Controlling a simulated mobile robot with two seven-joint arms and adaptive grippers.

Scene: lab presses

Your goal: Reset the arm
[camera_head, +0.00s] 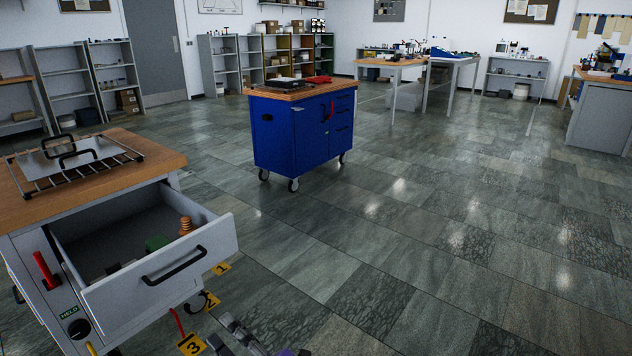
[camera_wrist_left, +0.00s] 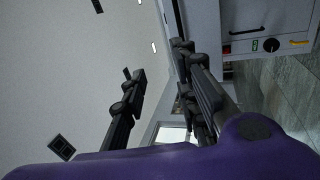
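My left gripper (camera_head: 236,334) shows at the bottom edge of the head view, low beside the grey cabinet with the open drawer. In the left wrist view its two black fingers (camera_wrist_left: 160,60) stand apart with nothing between them, behind the purple wrist housing. The rest of the left arm is mostly below the head view. My right gripper is in neither view.
The grey cabinet's drawer (camera_head: 160,262) is pulled out, with a green block (camera_head: 157,243) and an orange ribbed piece (camera_head: 186,226) inside. A wire rack (camera_head: 75,168) lies on top. A blue wheeled cabinet (camera_head: 285,137) stands beyond. The floor at right is clear.

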